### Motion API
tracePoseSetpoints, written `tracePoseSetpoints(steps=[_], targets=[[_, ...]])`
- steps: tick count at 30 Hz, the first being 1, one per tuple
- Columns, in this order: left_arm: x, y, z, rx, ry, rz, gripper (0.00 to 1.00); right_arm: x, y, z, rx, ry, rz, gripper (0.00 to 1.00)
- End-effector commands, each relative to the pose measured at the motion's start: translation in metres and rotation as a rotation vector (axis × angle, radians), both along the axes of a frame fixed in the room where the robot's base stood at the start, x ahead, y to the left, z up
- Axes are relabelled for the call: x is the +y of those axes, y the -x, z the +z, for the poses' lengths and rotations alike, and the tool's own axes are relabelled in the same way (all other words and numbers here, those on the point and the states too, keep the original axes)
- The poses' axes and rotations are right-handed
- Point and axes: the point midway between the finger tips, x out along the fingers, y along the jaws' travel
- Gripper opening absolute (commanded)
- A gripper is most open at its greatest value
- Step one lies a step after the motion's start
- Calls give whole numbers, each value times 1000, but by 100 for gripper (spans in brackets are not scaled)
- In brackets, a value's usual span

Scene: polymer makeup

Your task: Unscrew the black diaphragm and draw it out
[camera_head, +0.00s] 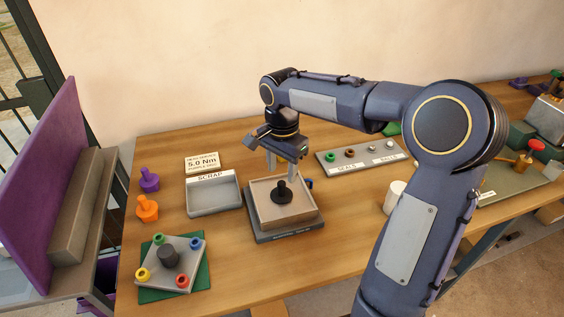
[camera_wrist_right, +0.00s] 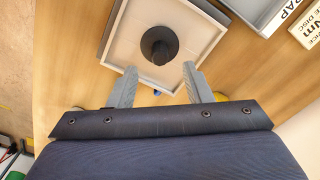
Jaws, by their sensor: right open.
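The black diaphragm (camera_head: 282,191) stands upright in the middle of a square beige-walled tray (camera_head: 310,213) on a dark base. It has a wide round foot and a narrower knob on top. In the right wrist view the diaphragm (camera_wrist_right: 159,45) shows from above, just beyond the fingertips. My right gripper (camera_head: 281,170) hangs over the far side of the tray, pointing down. Its two fingers (camera_wrist_right: 158,75) are apart with nothing between them, and I see no contact with the diaphragm. My left gripper is not in view.
A grey SCRAP bin (camera_head: 213,210) stands left of the tray. A plate with coloured knobs (camera_head: 181,279) lies front left. Purple (camera_head: 149,181) and orange (camera_head: 147,210) pieces stand at the left. A labelled rack (camera_head: 347,168) and a white cup (camera_head: 393,197) are to the right.

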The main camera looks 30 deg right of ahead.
Motion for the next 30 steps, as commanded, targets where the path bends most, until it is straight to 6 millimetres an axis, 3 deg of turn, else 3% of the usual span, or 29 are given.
tracePoseSetpoints(steps=[6, 12, 23, 30], targets=[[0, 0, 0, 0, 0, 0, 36, 0, 1, -36, 5, -1, 2, 45], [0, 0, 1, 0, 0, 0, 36, 0, 1, -56, 3, 0, 4, 45], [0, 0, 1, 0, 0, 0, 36, 0, 0, -61, 0, 0, 4, 45], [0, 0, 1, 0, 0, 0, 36, 0, 0, -61, 0, 0, 4, 14]])
